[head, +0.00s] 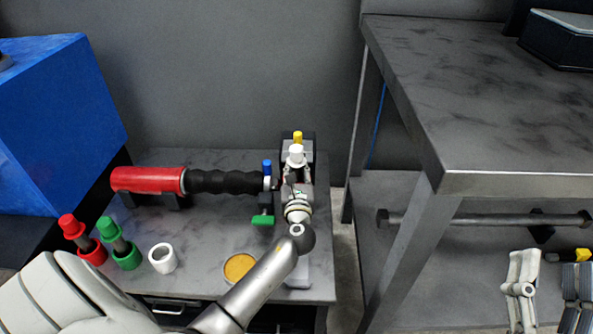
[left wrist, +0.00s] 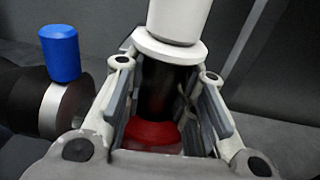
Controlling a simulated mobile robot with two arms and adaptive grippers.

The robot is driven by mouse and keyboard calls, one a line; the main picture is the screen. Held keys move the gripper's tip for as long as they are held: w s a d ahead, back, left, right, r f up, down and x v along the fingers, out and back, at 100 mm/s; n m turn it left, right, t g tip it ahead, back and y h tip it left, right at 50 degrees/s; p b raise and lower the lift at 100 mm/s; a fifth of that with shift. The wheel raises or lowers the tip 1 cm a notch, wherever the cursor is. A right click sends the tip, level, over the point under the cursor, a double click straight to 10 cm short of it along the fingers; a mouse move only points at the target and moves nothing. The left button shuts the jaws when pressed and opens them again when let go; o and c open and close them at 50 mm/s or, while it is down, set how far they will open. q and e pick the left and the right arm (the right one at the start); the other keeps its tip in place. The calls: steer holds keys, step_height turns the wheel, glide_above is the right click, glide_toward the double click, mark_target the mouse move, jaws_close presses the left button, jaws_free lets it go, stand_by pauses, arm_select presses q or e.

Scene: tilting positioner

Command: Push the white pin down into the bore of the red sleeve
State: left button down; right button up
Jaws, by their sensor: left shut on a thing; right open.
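The white pin (head: 295,153) stands on the positioner at the back right of the small table. It also shows in the left wrist view (left wrist: 182,20), with a white collar and a dark shaft below. My left gripper (head: 297,178) is around it from the front, shut on it below the collar. The red sleeve (left wrist: 150,134) shows partly at the foot of the dark shaft, between the fingers; its bore is hidden, so I cannot tell how deep the shaft sits. My right gripper (head: 548,287) is open and empty at the lower right, away from the positioner.
A red cylinder with a black ribbed grip (head: 148,180) lies left of the positioner, beside a blue knob (head: 267,167) and a green knob (head: 263,220). Red and green capped pins in sleeves, a white sleeve (head: 162,258) and a yellow disc (head: 239,267) stand in front. A workbench (head: 470,90) is right.

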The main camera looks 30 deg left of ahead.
arm_select(q)
steer(key=c, duration=1.1)
jaws_free()
steer(key=shift+s+f, duration=0.15)
steer(key=shift+f, duration=0.15)
steer(key=shift+s+d+f, duration=0.1)
steer(key=shift+s+d, duration=0.1)
steer(key=shift+s, duration=0.05)
steer(key=v, duration=1.1)
steer(key=shift+d+r, duration=0.2)
steer(key=shift+r, duration=0.2)
arm_select(e)
steer(key=shift+s+r, duration=0.2)
steer(key=shift+r, duration=0.1)
